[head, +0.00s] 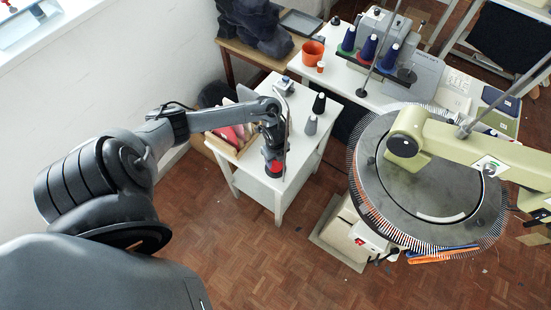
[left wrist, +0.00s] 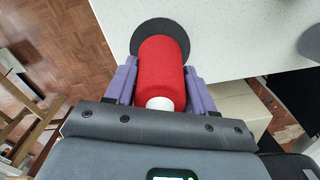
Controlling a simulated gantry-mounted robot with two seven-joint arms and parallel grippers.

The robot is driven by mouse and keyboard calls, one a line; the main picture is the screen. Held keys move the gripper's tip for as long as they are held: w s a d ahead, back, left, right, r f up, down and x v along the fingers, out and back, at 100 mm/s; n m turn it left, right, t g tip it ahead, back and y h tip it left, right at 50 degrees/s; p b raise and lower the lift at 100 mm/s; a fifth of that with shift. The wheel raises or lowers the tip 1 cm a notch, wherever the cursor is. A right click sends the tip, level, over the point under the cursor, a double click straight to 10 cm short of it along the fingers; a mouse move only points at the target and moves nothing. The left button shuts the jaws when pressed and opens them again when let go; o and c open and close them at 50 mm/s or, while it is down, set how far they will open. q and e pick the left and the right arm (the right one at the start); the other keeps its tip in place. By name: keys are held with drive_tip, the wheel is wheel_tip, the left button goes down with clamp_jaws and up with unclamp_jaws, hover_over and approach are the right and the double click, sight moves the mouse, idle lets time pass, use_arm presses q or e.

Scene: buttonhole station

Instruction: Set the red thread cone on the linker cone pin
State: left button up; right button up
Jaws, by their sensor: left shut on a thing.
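The red thread cone (head: 274,168) is in my left gripper (head: 273,160), over the front part of the small white table (head: 243,181). In the left wrist view the red cone (left wrist: 162,68) sits between the two purple fingers (left wrist: 162,85), its white tip towards the camera. A flat black disc (left wrist: 148,30) shows at the cone's far end, against the white top. I cannot tell whether the cone touches the disc. I cannot make out the linker cone pin with certainty. My right gripper is not in view.
A black cone (head: 319,103) and a grey cone (head: 311,126) stand on the small table. A box of coloured pieces (head: 232,140) is left of the gripper. The round linker (head: 355,170) with its needle ring is at right. An orange pot (head: 312,52) stands behind.

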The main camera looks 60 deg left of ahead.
use_arm(q)
drive_tip(key=shift+f+b, duration=0.35)
drive_tip(key=shift+f, duration=0.2)
idle(0.4)
drive_tip(key=o, duration=1.2)
drive_tip(key=shift+c, duration=0.2)
drive_tip(key=shift+r, duration=0.1)
wheel_tip(320, 180, up, 9)
drive_tip(key=shift+r+p, duration=0.15)
drive_tip(key=shift+p, duration=1.1)
drive_tip(key=shift+r, duration=0.7)
drive_tip(key=shift+s, duration=0.1)
